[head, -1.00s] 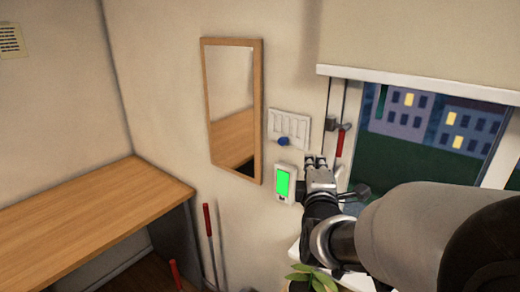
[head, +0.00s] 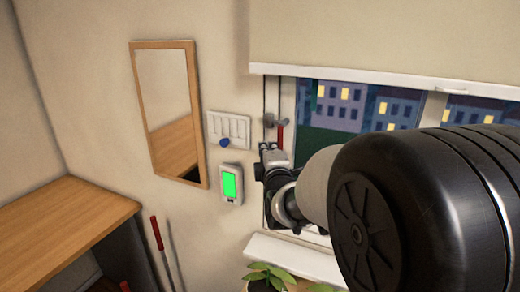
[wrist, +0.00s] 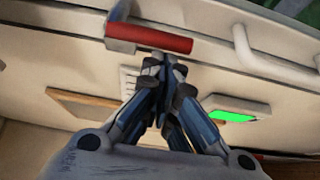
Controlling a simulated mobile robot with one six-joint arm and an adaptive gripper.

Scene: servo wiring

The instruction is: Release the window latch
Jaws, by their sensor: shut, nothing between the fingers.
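The window latch shows as a red handle (head: 280,137) on a grey mount, on the left side of the window frame, in the head view. In the wrist view the red handle (wrist: 150,38) lies across the top, with its grey mount at its left end. My gripper (head: 268,150) is just below the handle in the head view. In the wrist view my gripper (wrist: 165,62) is shut and empty, its fingertips close under the handle's right part. I cannot tell whether they touch it.
A switch panel (head: 236,126) with a blue knob and a green-screened device (head: 231,184) are on the wall to the left. A mirror (head: 170,110) hangs farther left. A blind (head: 400,40) covers the window top. A plant (head: 268,272) stands below the white sill (head: 295,258).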

